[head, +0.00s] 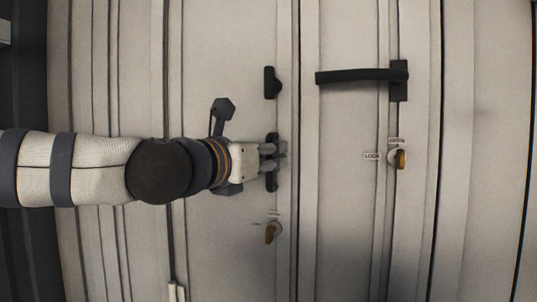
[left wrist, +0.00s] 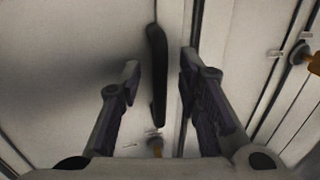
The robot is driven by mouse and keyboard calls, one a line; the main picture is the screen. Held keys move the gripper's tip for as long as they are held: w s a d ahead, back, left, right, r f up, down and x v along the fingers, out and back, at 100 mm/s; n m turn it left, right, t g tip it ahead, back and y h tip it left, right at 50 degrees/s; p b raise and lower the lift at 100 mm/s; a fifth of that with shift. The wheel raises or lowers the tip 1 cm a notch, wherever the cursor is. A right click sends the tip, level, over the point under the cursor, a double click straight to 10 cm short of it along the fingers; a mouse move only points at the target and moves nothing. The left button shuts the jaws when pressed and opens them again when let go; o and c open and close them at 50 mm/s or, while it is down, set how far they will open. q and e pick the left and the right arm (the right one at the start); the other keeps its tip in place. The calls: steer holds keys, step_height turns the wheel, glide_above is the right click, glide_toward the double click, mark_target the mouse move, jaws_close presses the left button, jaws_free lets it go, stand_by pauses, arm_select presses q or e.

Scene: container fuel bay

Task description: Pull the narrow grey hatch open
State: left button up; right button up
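A pale grey hatch panel (head: 225,60) stands shut in front of me, with a narrower grey panel (head: 350,120) to its right; I cannot tell for sure which is the narrow hatch. The left panel has an upright black pull handle (head: 272,185) near its right edge, partly hidden by my left gripper (head: 278,156). In the left wrist view my gripper (left wrist: 160,66) is open, its two fingers on either side of the black handle (left wrist: 157,75) with gaps showing. Below the handle is an orange turn knob (head: 272,232). My right gripper is out of view.
The right panel has a black lever handle (head: 360,76) reaching left and an orange knob (head: 401,159) with small labels, one reading LOCK. A short black fitting (head: 270,82) sits above the pull handle. Upright ridges and seams run along the wall.

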arm_select(q)
steer(key=shift+w+d, duration=0.35)
steer(key=shift+w, duration=0.3)
jaws_close()
steer(key=shift+s, duration=0.2)
